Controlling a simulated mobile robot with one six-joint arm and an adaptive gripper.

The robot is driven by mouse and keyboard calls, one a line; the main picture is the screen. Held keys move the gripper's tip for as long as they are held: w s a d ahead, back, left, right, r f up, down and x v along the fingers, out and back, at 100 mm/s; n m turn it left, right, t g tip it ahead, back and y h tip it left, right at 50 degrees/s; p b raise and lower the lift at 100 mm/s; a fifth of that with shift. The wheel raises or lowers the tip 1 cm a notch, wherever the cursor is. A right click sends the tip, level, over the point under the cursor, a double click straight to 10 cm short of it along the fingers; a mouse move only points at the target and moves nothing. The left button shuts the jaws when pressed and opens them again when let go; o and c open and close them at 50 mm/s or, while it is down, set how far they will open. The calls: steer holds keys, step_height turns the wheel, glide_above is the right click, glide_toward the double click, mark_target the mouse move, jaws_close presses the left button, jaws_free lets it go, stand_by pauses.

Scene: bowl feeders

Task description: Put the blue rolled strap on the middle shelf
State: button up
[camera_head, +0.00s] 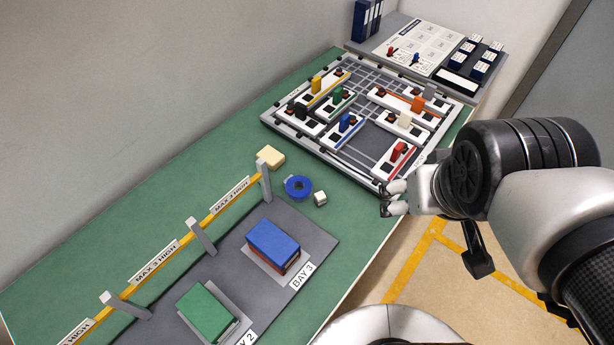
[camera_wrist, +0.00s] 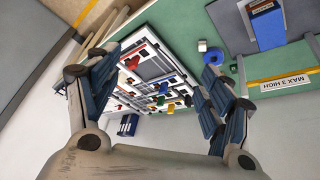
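The blue rolled strap (camera_head: 297,195) lies on the green table between the grey bay mat and the white track board. It also shows in the wrist view (camera_wrist: 213,57), near the right finger. My gripper (camera_head: 391,198) is to the right of the strap, beside the table's right edge and near the board's front corner. In the wrist view my gripper (camera_wrist: 158,75) has its fingers wide apart, with nothing between them. I cannot make out a middle shelf in either view.
A beige block (camera_head: 270,157) and a small white block (camera_head: 320,198) sit close to the strap. A yellow rail (camera_head: 228,203) on grey posts runs behind the bays. Blue (camera_head: 272,238) and green (camera_head: 206,311) blocks occupy bays. The track board (camera_head: 362,176) holds several coloured pieces.

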steer(key=w+d+f+n+t+h, duration=0.1)
steer(key=w+d+f, duration=0.1)
steer(key=w, duration=0.4)
steer(key=w+d+f+n+t, duration=0.1)
steer(key=w+d, duration=0.1)
steer(key=w, duration=0.4)
steer(key=n+g+y+p, duration=0.2)
steer(key=n+y, duration=0.6)
steer(key=y, duration=0.1)
glide_toward(299, 186)
steer(key=shift+t, duration=0.3)
steer(key=b+x, duration=0.6)
steer(key=x, duration=0.1)
steer(key=b+x, duration=0.1)
steer(key=x, duration=0.1)
steer(key=shift+s+f, duration=0.15)
steer(key=shift+s, duration=0.1)
steer(key=shift+c, duration=0.3)
steer(key=c, duration=0.9)
